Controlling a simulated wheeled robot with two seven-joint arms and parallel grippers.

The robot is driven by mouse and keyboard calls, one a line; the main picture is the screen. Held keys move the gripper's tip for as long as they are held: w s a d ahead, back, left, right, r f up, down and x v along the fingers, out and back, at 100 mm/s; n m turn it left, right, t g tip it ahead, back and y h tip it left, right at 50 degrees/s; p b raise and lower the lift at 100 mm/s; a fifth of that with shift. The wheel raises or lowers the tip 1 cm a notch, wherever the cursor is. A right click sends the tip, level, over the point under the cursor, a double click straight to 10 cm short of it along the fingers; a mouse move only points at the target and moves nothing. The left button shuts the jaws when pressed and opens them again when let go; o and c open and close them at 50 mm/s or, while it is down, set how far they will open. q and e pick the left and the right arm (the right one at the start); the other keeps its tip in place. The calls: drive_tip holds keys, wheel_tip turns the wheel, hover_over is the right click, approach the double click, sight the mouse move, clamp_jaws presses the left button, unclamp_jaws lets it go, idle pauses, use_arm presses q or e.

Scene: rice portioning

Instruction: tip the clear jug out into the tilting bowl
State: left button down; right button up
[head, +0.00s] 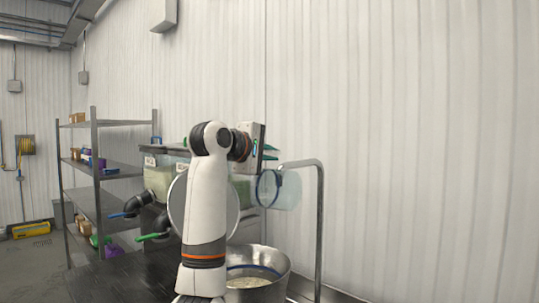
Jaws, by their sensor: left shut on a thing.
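The clear jug (286,190) with a blue rim hangs in the air above the tilting bowl, to the right of my arm. It lies tipped on its side, its blue rim toward the left. My left gripper (270,153) is at the jug's upper left and is shut on it; the grip itself is partly hidden. The steel tilting bowl (279,291) stands below, with pale, rice-like contents (248,283) and a blue line inside. My left arm covers the bowl's left side. No falling stream is visible. My right gripper is not in view.
A steel gooseneck pipe (320,220) rises right of the bowl, close to the jug. Behind my arm are a round pale disc (176,205), bins of pale contents (158,181) and valves with blue and green handles (152,237). A shelf rack (97,170) stands left.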

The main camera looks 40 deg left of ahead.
use_arm(q)
drive_tip(key=shift+r+m+p, duration=0.35)
drive_tip(key=shift+m, duration=0.05)
wheel_tip(320, 180, up, 5)
drive_tip(key=m+y+p, duration=0.1)
drive_tip(key=m+p, duration=0.2)
drive_tip(key=m, duration=0.2)
drive_tip(key=m+t+y+p, duration=0.1)
drive_tip(key=m+y+p, duration=0.1)
drive_tip(key=m, duration=0.4)
drive_tip(key=shift+f+p, duration=0.15)
drive_tip(key=shift+p, duration=0.35)
drive_tip(key=m, duration=0.2)
drive_tip(key=m+p, duration=0.1)
drive_tip(key=m, duration=0.1)
drive_tip(key=shift+r+t+y, duration=0.3)
drive_tip(key=shift+y, duration=0.1)
